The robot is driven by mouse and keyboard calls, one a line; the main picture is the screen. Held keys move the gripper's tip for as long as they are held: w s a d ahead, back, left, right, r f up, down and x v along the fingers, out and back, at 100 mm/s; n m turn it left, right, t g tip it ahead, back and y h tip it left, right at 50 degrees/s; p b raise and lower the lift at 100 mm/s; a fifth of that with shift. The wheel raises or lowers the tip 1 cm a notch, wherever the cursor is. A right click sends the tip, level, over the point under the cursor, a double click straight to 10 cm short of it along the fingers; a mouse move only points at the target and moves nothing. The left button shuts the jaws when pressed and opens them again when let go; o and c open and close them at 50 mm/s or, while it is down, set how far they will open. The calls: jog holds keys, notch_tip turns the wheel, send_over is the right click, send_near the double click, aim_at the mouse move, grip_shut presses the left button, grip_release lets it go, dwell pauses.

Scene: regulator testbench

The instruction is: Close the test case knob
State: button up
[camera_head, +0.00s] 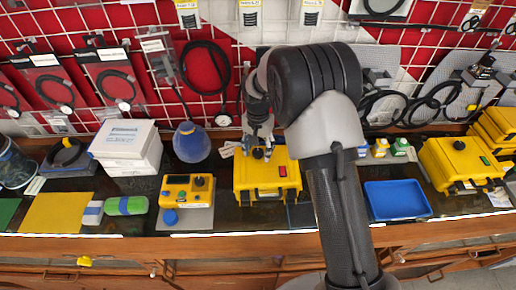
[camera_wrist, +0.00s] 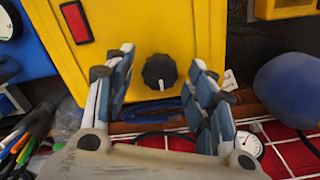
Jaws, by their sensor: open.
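The yellow test case (camera_head: 268,182) stands on the dark bench top near the middle of the head view, with a red switch on its top face. It also fills the upper middle of the wrist view (camera_wrist: 115,25). Its black round knob (camera_wrist: 159,70) lies between my spread fingers in the wrist view, with a white mark toward the lower edge. The knob (camera_head: 257,153) is partly visible under my gripper (camera_head: 258,142) in the head view. My gripper (camera_wrist: 162,58) is open, its fingers on either side of the knob. I cannot tell whether they touch it.
A yellow meter (camera_head: 188,188) stands left of the case, and a blue tray (camera_head: 397,200) lies to its right. Another yellow case (camera_head: 463,160) is farther right. A blue round flask (camera_head: 191,142) stands behind left. The red and white grid wall rises behind the bench.

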aim_at(258, 152)
notch_tip(258, 152, up, 12)
dwell(0.7)
jog(key=shift+r, duration=0.1)
jog(key=s+d+r+n+t+b, duration=0.1)
jog(key=s+d+r, duration=0.3)
jog(key=s+r, duration=0.3)
jog(key=s+d+r+n+t+b, duration=0.15)
jog(key=s+d+r, duration=0.3)
jog(key=s, duration=0.45)
jog(key=s+d+f+n+t+b, duration=0.1)
jog(key=s+f, duration=0.1)
jog(key=s, duration=0.6)
jog(key=s+d+f+n+t+b, duration=0.1)
jog(key=s+d, duration=0.1)
jog(key=s, duration=0.7)
jog(key=shift+f, duration=0.35)
